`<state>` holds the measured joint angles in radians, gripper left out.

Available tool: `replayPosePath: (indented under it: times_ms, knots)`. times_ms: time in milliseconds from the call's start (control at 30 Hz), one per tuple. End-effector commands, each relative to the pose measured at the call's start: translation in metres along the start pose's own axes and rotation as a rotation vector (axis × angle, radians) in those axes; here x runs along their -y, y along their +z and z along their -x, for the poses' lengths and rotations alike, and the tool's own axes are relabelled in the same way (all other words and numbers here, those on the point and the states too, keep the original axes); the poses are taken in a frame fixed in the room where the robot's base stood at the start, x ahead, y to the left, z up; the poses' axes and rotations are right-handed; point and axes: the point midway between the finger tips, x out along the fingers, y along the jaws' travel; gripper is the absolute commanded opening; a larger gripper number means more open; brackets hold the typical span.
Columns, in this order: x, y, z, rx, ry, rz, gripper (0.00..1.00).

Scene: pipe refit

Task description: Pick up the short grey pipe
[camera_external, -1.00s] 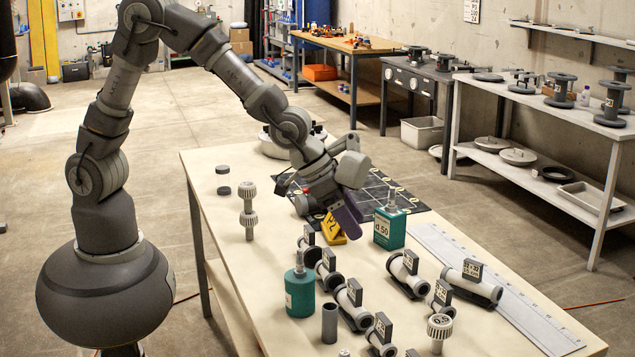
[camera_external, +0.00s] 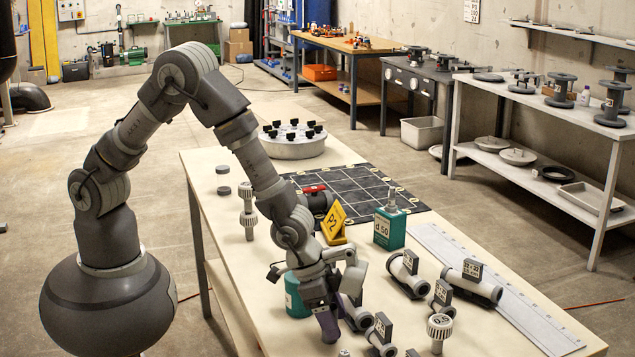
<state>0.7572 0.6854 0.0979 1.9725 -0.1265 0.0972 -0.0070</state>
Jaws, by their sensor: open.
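My gripper (camera_external: 328,326) points down over the front part of the table (camera_external: 240,222), with its purple finger low near the tabletop. Its jaws are open. The short grey pipe, a dark upright cylinder in the earlier view, is now almost wholly hidden by my gripper, which is at the same spot. I cannot tell whether the pipe stands between the fingers or whether they touch it.
A teal bottle (camera_external: 294,299) stands close left, partly hidden by my arm. Grey labelled fittings (camera_external: 380,328) stand close right, with a ribbed cap piece (camera_external: 439,329) beyond. A yellow P2 sign (camera_external: 338,221) and teal d 50 bottle (camera_external: 389,229) stand farther back.

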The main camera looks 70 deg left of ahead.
Motion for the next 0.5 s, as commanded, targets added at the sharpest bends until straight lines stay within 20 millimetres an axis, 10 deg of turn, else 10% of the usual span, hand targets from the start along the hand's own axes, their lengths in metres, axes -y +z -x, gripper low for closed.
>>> replayPosePath:
  times_ms: [300, 500]
  knots:
    - [0.0001, -0.0004, 0.0011, 0.0, 0.0, 0.0, 0.08]
    - [0.0002, -0.0005, 0.0012, 0.0, 0.0, 0.0, 0.08]
